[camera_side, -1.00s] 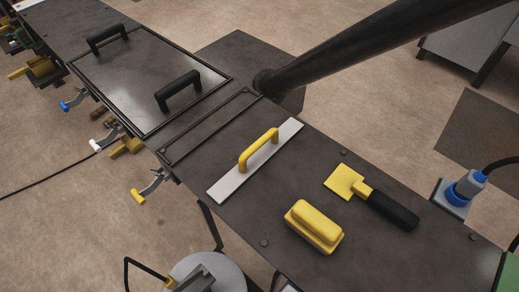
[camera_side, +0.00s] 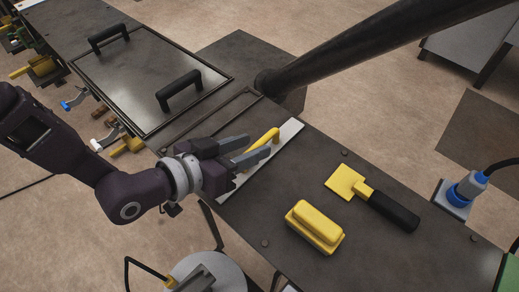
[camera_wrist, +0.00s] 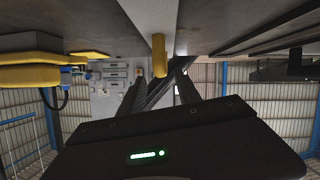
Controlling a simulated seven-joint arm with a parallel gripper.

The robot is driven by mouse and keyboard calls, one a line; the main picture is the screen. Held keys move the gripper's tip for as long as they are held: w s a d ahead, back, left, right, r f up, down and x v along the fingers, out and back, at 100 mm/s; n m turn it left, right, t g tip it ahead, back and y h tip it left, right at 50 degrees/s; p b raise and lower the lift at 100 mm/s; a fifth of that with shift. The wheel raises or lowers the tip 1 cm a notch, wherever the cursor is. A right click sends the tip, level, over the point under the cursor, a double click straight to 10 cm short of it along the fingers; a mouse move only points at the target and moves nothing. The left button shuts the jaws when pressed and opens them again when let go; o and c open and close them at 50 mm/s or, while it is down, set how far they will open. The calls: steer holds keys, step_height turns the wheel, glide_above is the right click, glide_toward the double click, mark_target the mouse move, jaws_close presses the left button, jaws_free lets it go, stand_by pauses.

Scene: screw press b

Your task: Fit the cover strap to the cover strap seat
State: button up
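The cover strap is a flat pale grey bar (camera_side: 291,129) with a yellow arched handle (camera_side: 265,138), lying on the dark bench. The wrist view shows its underside-up pale plate (camera_wrist: 155,14) and yellow handle (camera_wrist: 159,55) near the middle. The cover strap seat looks to be the narrow dark-framed recess (camera_side: 225,112) left of the strap, partly hidden by my gripper. My gripper (camera_side: 258,146) is open, its two grey fingers apart at the yellow handle. Whether they touch it I cannot tell. The near part of the strap is hidden behind my gripper.
A large framed cover (camera_side: 140,75) with two black handles lies beyond the seat. Toggle clamps (camera_side: 103,140) line the bench's left edge. A yellow block-shaped tool (camera_side: 315,225) and a yellow scraper with black grip (camera_side: 345,181) lie right of the strap. A thick dark bar (camera_side: 370,45) slants overhead.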

mark_target(256, 144)
steer(key=x, duration=0.5)
steer(key=shift+a+f, duration=0.1)
steer(key=shift+a, duration=0.05)
jaws_close()
steer(key=shift+w, duration=0.1)
stand_by(1.0)
